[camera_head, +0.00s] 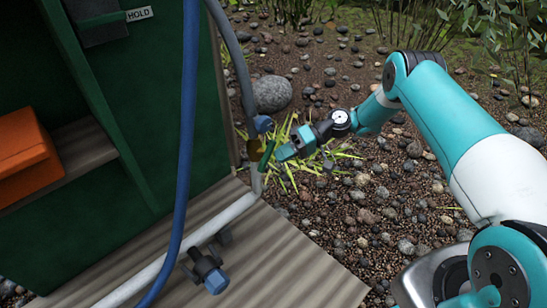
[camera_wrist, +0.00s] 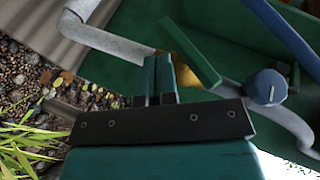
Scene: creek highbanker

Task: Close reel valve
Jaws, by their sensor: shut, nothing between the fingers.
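A brass valve body (camera_head: 252,149) sits on the upright grey pipe at the cabinet's right edge, with a green lever (camera_head: 265,158) on it. In the wrist view the lever (camera_wrist: 197,52) slants across the brass body (camera_wrist: 181,69). A blue knob (camera_head: 263,123) is just above the lever; it also shows in the wrist view (camera_wrist: 266,88). I see no label saying which is the reel valve. My gripper (camera_head: 281,152) is just right of the green lever. In the wrist view its fingers (camera_wrist: 158,76) are together and empty, beside the brass body, partly hiding it.
A dark green cabinet (camera_head: 170,110) with an orange box (camera_head: 24,155) on its shelf stands left. A blue hose (camera_head: 188,120) hangs in front. Another blue-ended fitting (camera_head: 210,272) sits low on the pale pipe (camera_head: 215,223). Gravel, grass and a boulder (camera_head: 272,93) lie right.

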